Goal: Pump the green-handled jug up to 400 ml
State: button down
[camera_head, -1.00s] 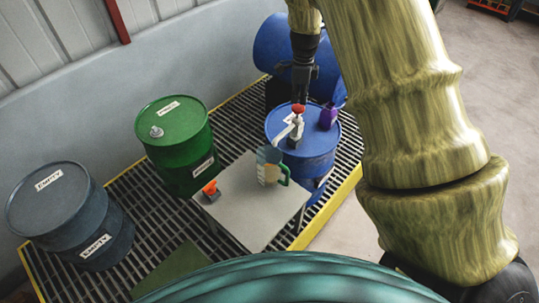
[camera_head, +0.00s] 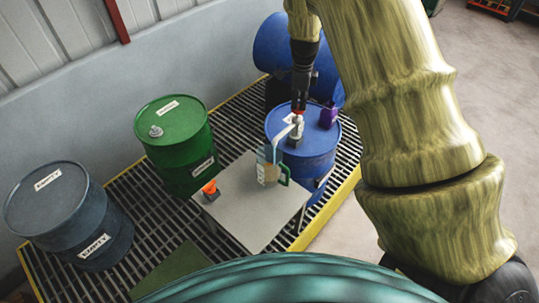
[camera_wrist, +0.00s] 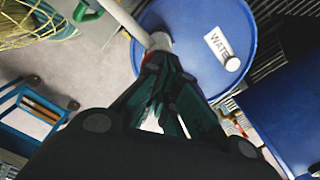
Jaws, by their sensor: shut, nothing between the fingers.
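The clear jug with the green handle (camera_head: 268,168) stands on the pale table beside the blue drum, with tan contents low inside; its graduations are too small to read. Its green handle (camera_wrist: 86,12) shows in the wrist view. The white hand pump (camera_head: 296,130) stands on the blue drum (camera_head: 312,163), its spout reaching left over the jug. My gripper (camera_head: 298,109) is shut and empty, pointing down at the pump's red top, which it mostly hides. In the wrist view my fingertips (camera_wrist: 158,58) meet the pump head.
A purple container (camera_head: 328,115) stands on the blue drum, right of the pump. An orange-topped item (camera_head: 210,190) sits on the pale table (camera_head: 245,225). A green drum (camera_head: 180,150) and a grey drum marked EMPTY (camera_head: 70,215) stand left on the grating.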

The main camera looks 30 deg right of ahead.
jog(key=shift+f+b, duration=0.35)
jog(key=shift+f, duration=0.9)
jog(key=shift+r, duration=0.15)
jog(key=shift+r+p, duration=2)
jog(key=shift+r, duration=0.45)
jog(key=shift+f, duration=0.35)
jog(key=shift+f+b, duration=0.85)
jog(key=shift+f, duration=1.35)
jog(key=shift+r, duration=0.15)
jog(key=shift+r+p, duration=1.9)
jog(key=shift+r, duration=0.5)
